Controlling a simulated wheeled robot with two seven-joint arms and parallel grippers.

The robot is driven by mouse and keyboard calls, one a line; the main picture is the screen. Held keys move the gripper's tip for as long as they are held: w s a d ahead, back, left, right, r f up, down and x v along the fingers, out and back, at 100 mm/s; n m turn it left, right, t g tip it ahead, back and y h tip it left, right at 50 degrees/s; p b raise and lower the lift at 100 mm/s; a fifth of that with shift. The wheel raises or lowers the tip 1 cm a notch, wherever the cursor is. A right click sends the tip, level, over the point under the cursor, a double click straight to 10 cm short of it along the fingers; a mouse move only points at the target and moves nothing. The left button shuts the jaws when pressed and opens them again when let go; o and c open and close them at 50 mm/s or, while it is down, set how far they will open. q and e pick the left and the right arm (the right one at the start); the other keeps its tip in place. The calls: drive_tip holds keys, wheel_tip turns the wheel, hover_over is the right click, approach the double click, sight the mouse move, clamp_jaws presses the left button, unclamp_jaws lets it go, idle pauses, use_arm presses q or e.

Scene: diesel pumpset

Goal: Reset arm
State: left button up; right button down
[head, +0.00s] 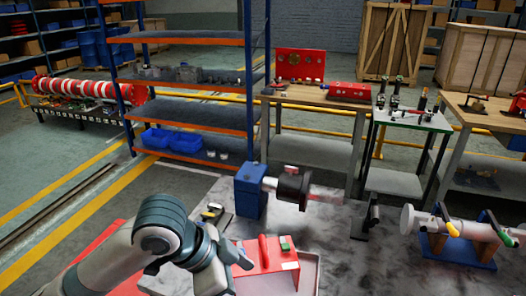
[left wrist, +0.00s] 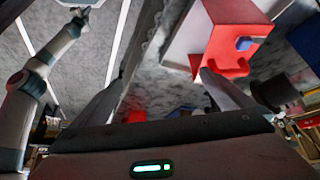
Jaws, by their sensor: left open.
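My left arm comes in from the lower left in the head view. My left gripper (head: 238,258) is beside the red box-shaped part with a green piece on top (head: 268,262), near the front of the speckled grey tabletop (head: 335,262). In the left wrist view my left gripper (left wrist: 168,92) has its fingers spread with nothing between them. A red block (left wrist: 232,40) shows past the right finger; I cannot tell if they touch.
A blue stand with a dark round part (head: 250,190) rises behind the red part. A pale cylinder on a blue base (head: 458,248) lies to the right. Shelving (head: 185,95) and workbenches (head: 318,97) stand behind. Bare tabletop lies between the red part and the cylinder.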

use_arm(q)
drive_tip(key=s+a+f+n+t, duration=0.2)
drive_tip(key=a+f+n, duration=0.15)
drive_tip(key=f, duration=0.45)
drive_tip(key=s+a+f+n+t, duration=0.1)
drive_tip(key=s+a+f+n, duration=0.1)
drive_tip(key=f+n, duration=0.5)
drive_tip(key=s+a+f+n+y, duration=0.2)
drive_tip(key=s+a+f+y, duration=0.4)
drive_tip(key=s+a+f, duration=0.8)
wheel_tip(320, 180, down, 27)
drive_tip(key=s+g, duration=0.2)
drive_tip(key=s+a+f, duration=0.1)
drive_tip(key=s+f, duration=0.8)
drive_tip(key=s+a+f+g, duration=0.1)
drive_tip(key=s+a+f, duration=0.1)
drive_tip(key=s+f, duration=0.6)
drive_tip(key=shift+s+a+f, duration=0.25)
drive_tip(key=shift+s+f, duration=0.1)
drive_tip(key=shift+s, duration=0.05)
